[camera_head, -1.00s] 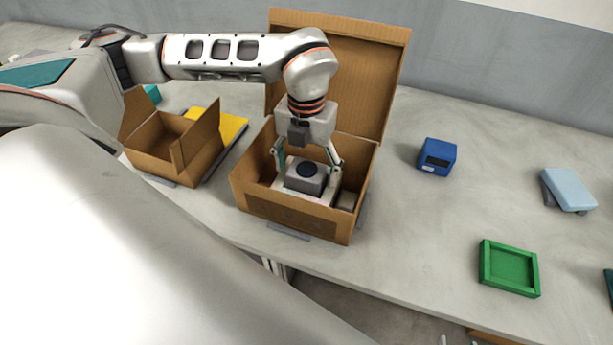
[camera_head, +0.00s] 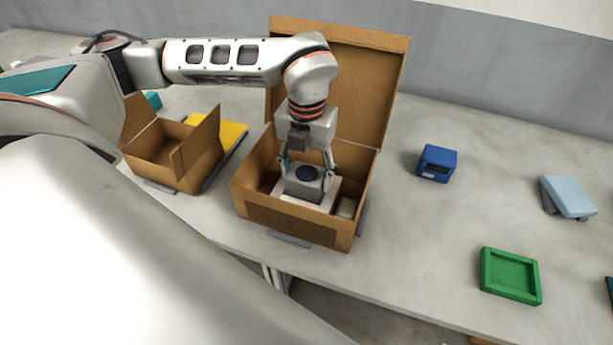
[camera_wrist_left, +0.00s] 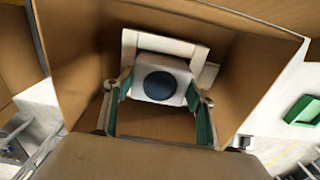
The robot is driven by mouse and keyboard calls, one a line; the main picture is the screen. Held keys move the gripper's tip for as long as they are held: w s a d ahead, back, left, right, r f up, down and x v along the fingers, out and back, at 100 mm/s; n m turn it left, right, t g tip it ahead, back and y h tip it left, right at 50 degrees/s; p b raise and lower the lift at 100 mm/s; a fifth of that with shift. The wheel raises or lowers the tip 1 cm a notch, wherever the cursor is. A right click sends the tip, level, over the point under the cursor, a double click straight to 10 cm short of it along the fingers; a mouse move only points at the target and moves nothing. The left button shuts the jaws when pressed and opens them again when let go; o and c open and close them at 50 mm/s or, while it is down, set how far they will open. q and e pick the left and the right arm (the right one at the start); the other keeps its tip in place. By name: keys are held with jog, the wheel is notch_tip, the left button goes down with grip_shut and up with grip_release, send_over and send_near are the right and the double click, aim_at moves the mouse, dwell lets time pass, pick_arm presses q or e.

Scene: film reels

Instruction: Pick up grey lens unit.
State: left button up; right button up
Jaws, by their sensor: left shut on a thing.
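The grey lens unit (camera_head: 306,183) is a box with a dark round lens on its top face. It sits inside the open cardboard box (camera_head: 290,224), on a pale base or holder. In the left wrist view the lens unit (camera_wrist_left: 162,68) is between the green-lined fingers. My left gripper (camera_head: 307,176) reaches down into the box and is shut on the lens unit, one finger on each side. Whether the unit touches the pale piece under it cannot be told. My right gripper is not in view.
The cardboard box's tall flap (camera_head: 345,75) stands up behind my gripper. A smaller open carton (camera_head: 150,157) and a yellow item (camera_head: 232,136) are on the left. A blue device (camera_head: 437,163), a green tray (camera_head: 484,270) and a light-blue item (camera_head: 568,196) lie right, with clear table between.

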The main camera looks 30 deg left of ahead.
aim_at(307, 173)
pick_arm(q)
notch_tip(307, 173, up, 19)
dwell(0.4)
jog(key=shift+d+r, duration=0.1)
jog(key=shift+d, duration=0.05)
